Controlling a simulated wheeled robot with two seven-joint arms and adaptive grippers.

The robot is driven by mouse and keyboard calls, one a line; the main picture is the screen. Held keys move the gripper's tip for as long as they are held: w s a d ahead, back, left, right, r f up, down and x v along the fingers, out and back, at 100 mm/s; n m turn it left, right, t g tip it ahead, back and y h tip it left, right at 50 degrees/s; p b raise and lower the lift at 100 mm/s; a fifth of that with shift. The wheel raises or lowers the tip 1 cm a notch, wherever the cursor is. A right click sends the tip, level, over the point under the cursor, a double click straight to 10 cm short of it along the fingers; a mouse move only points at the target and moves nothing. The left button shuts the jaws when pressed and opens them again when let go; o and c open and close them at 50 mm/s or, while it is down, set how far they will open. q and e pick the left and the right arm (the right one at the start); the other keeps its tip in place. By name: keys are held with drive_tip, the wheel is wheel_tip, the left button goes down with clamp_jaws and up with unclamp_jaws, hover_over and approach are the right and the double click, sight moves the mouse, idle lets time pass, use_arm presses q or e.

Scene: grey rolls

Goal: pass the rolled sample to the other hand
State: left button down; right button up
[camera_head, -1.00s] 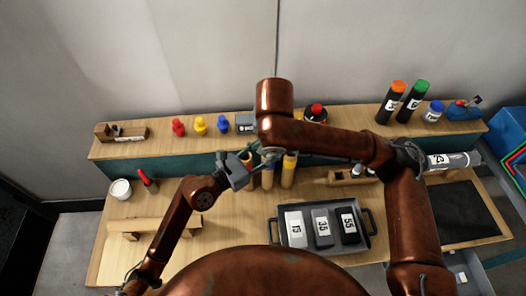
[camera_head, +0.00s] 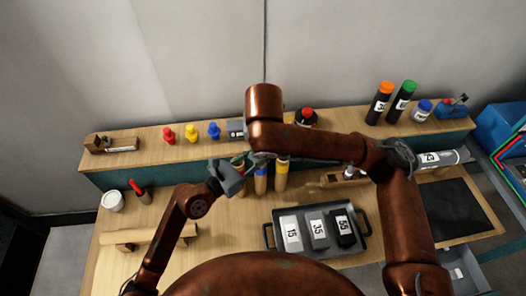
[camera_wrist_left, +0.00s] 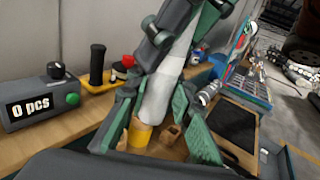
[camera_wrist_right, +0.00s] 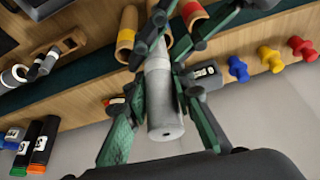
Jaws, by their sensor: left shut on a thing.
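The rolled sample is a grey-white cylinder (camera_wrist_left: 160,92) between the fingers of my left gripper (camera_wrist_left: 160,122), which is shut on it. It also shows in the right wrist view (camera_wrist_right: 161,100), its round end towards that camera. My right gripper (camera_wrist_right: 160,90) has its green fingers on both sides of the roll, apart, with narrow gaps that look open. In the head view, my left gripper (camera_head: 232,176) meets my right one above the bench. The right arm covers most of the roll there.
A tray (camera_head: 268,238) holds blocks marked 15, 35 and 55. A grey roll marked 42 (camera_head: 438,158) lies at right. Coloured pegs (camera_head: 191,132) and bottles (camera_head: 378,103) line the shelf. A beam (camera_head: 140,236) lies at front left.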

drive_tip(key=o, duration=0.5)
drive_tip(key=shift+r, duration=0.1)
